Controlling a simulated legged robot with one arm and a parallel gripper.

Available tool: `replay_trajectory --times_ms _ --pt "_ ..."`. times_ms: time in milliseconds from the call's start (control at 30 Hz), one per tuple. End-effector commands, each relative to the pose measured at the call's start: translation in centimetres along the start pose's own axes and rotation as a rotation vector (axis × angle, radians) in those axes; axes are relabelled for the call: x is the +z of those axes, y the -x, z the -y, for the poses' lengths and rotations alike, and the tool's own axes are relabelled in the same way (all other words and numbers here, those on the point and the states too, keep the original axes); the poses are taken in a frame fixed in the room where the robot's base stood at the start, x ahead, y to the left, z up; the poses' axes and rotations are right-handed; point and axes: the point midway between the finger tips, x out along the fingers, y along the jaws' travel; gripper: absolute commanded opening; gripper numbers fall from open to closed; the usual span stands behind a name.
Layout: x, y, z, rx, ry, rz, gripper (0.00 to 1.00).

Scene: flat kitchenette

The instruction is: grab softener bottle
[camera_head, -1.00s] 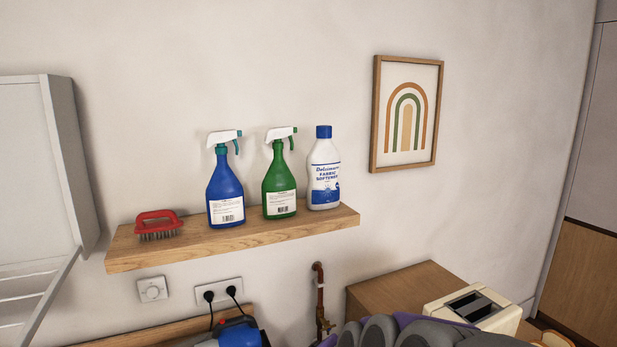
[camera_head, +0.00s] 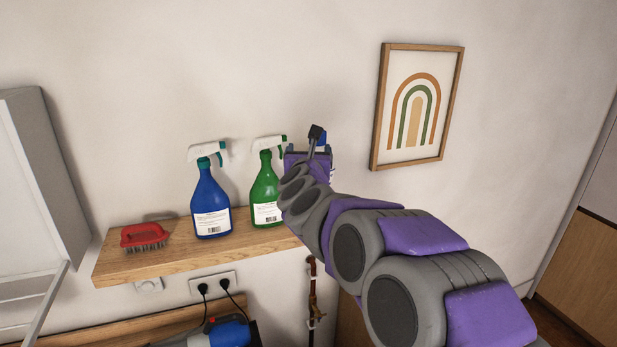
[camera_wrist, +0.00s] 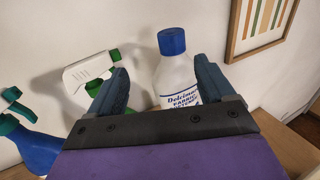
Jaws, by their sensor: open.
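The softener bottle is white with a blue cap and blue lettering. In the wrist view the softener bottle (camera_wrist: 176,75) stands upright ahead of my gripper (camera_wrist: 160,88), between its two spread fingers and closer to the right one. My gripper is open and holds nothing. In the head view my gripper (camera_head: 317,137) is raised at the right end of the shelf (camera_head: 150,267), in front of the bottle.
A green spray bottle (camera_head: 265,190) stands just left of my gripper, and its white nozzle (camera_wrist: 90,70) is near the left finger. A blue spray bottle (camera_head: 210,200) and a red brush (camera_head: 144,235) are farther left. A framed picture (camera_head: 376,120) hangs on the wall at right.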

Motion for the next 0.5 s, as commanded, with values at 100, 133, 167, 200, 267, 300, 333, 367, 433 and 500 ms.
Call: replay_trajectory --times_ms 100,133,167,200,267,300,333,367,433,500 --pt "0.1 -1.7 0.6 -0.006 0.002 0.001 0.82" --pt "0.2 -2.1 0.4 -0.006 0.003 0.002 0.82" --pt "0.2 -2.5 0.2 -0.005 0.004 0.002 0.82" --pt "0.1 -2.9 -0.1 -0.004 0.006 0.002 0.82" --pt "-0.1 -3.7 -0.8 -0.003 0.010 0.000 0.82" --pt "-0.2 -4.2 -1.1 -0.002 0.012 -0.001 0.82" --pt "-0.1 -4.6 -1.3 -0.001 0.014 0.000 0.82" --pt "-0.1 -4.9 -1.6 0.001 0.016 0.001 0.82" --pt "-0.2 -5.7 -2.0 0.001 0.018 0.001 0.82" --pt "-0.3 -6.6 -2.1 0.000 0.020 -0.001 0.82"
